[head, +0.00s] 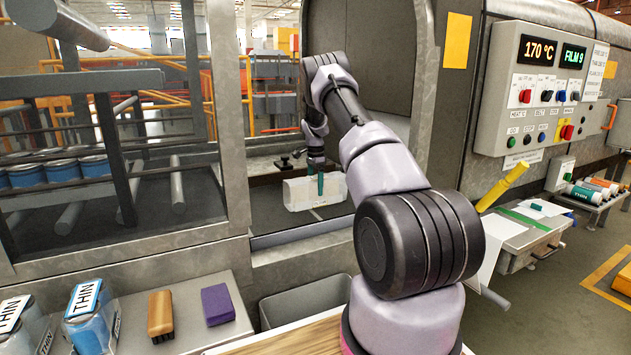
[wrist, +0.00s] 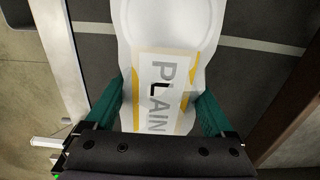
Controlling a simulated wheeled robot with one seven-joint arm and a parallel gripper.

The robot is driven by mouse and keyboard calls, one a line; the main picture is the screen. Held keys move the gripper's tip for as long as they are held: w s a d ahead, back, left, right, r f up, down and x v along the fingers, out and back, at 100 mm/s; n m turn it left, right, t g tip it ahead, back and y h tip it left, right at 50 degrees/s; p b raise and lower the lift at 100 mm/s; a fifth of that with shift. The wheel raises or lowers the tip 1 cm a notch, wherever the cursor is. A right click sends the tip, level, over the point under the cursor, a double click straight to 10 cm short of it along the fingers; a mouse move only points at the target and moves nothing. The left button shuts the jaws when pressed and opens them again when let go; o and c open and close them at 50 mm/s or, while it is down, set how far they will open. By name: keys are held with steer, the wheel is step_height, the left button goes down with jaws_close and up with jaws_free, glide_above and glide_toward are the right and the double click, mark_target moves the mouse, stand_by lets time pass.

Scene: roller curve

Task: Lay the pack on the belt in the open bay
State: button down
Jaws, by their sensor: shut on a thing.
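The pack (head: 299,194) is white and pale, inside the open bay beyond the machine's metal frame. In the wrist view the pack (wrist: 170,30) carries a label reading PLAIN with yellow edges. My gripper (head: 321,183) is shut on it, with green fingers on both sides of the pack in the wrist view (wrist: 157,110). The dark belt (head: 268,214) lies under the pack and shows beside it in the wrist view (wrist: 240,75), with a pale line across it. I cannot tell whether the pack's underside touches the belt.
A metal post (head: 229,120) and the bay's front sill (head: 300,233) border the opening. A raised dark door (head: 370,50) is above right. A bench with brush (head: 160,314) and purple block (head: 217,304) stands in front.

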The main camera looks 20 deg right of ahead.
steer(key=shift+r, duration=0.1)
jaws_free()
